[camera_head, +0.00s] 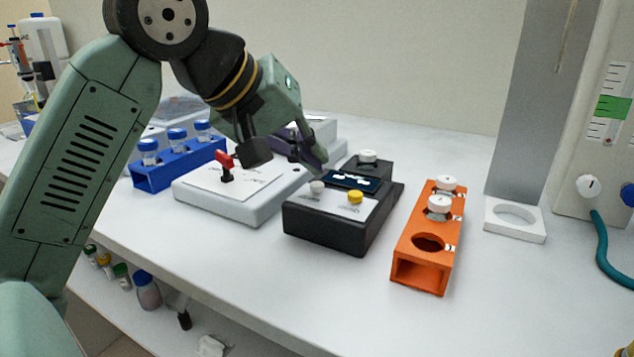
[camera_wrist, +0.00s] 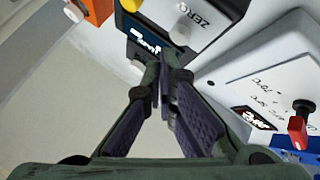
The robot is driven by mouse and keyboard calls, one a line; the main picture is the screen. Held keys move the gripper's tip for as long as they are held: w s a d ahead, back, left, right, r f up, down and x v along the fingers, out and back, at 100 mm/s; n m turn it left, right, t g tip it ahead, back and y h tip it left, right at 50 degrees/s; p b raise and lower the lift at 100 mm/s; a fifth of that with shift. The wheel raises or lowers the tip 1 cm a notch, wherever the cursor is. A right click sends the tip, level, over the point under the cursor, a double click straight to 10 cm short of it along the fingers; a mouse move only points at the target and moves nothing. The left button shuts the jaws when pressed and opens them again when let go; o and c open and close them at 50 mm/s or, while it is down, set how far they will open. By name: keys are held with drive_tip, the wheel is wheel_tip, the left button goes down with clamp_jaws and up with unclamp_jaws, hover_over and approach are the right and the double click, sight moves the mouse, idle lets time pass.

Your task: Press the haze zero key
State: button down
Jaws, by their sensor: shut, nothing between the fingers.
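The black haze meter (camera_head: 330,224) stands mid-bench with a small display (camera_head: 352,181) and two round keys on a white panel. The pale grey key (camera_head: 317,187) is at the left, and the yellow key (camera_head: 355,197) is to its right. In the wrist view the pale key (camera_wrist: 181,34) is beside the printed word ZERO, and the yellow key (camera_wrist: 134,4) is at the top edge. My gripper (camera_head: 318,166) is shut and empty, its tips above the meter near the display and pale key. In the wrist view its fingertips (camera_wrist: 164,72) show below the pale key, apart from it.
A white device (camera_head: 243,205) with a red lever (camera_head: 224,161) stands close on the left, with a blue vial rack (camera_head: 160,177) beyond. An orange rack (camera_head: 428,245) with white-capped vials stands on the right. The bench front is clear.

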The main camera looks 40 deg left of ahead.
drive_tip(key=shift+f, duration=0.1)
drive_tip(key=shift+f, duration=0.35)
drive_tip(key=shift+f+b, duration=0.4)
drive_tip(key=shift+b, duration=0.15)
idle(0.3)
drive_tip(key=shift+r, duration=0.1)
drive_tip(key=shift+r+p, duration=0.7)
drive_tip(key=shift+r, duration=0.05)
wheel_tip(320, 180, up, 5)
drive_tip(key=p, duration=0.4)
idle(1.0)
